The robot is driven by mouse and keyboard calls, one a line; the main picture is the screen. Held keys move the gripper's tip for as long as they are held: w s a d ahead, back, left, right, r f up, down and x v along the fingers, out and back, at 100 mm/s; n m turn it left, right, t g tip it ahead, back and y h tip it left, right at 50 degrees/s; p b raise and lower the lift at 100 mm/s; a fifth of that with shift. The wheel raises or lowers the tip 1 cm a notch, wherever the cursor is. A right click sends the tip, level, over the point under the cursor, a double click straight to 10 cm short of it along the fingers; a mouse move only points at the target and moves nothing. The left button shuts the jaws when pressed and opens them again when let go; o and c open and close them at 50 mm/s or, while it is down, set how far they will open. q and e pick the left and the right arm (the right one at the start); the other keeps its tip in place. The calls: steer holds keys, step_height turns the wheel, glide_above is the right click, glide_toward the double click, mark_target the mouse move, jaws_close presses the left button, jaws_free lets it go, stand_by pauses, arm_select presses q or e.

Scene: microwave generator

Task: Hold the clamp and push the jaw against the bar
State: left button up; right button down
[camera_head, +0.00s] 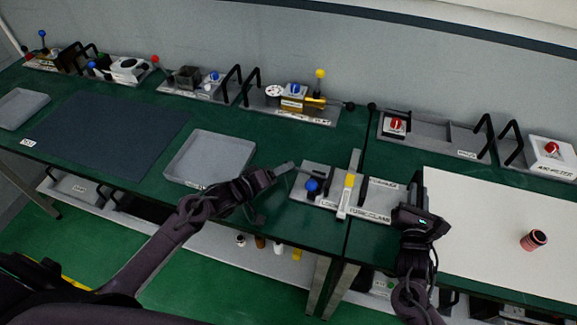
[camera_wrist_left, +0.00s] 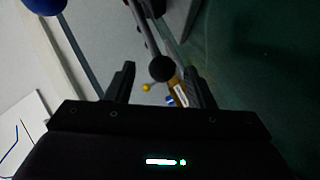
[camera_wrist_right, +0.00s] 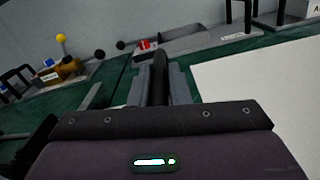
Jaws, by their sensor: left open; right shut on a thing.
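The clamp fixture (camera_head: 325,199) lies at the front edge of the green bench, with a blue knob (camera_head: 311,186) on its left part. A pale bar (camera_head: 355,161) with a yellow piece (camera_head: 349,181) crosses its middle. My left gripper (camera_head: 279,171) is open just left of the fixture. In the left wrist view, a black ball (camera_wrist_left: 162,68) on a grey rod shows between its open fingers (camera_wrist_left: 160,85); contact cannot be told. My right gripper (camera_head: 396,196) is at the fixture's right end. The right wrist view shows its fingers (camera_wrist_right: 161,85) shut on a dark handle (camera_wrist_right: 160,70).
A grey tray (camera_head: 210,158) lies left of the fixture, beside a dark mat (camera_head: 105,135). A white board (camera_head: 480,215) with a red and black cylinder (camera_head: 533,240) is at right. Several fixtures with handles line the wall, including a yellow one (camera_head: 292,103).

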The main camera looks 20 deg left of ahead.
arm_select(q)
steer(key=shift+x, duration=1.7)
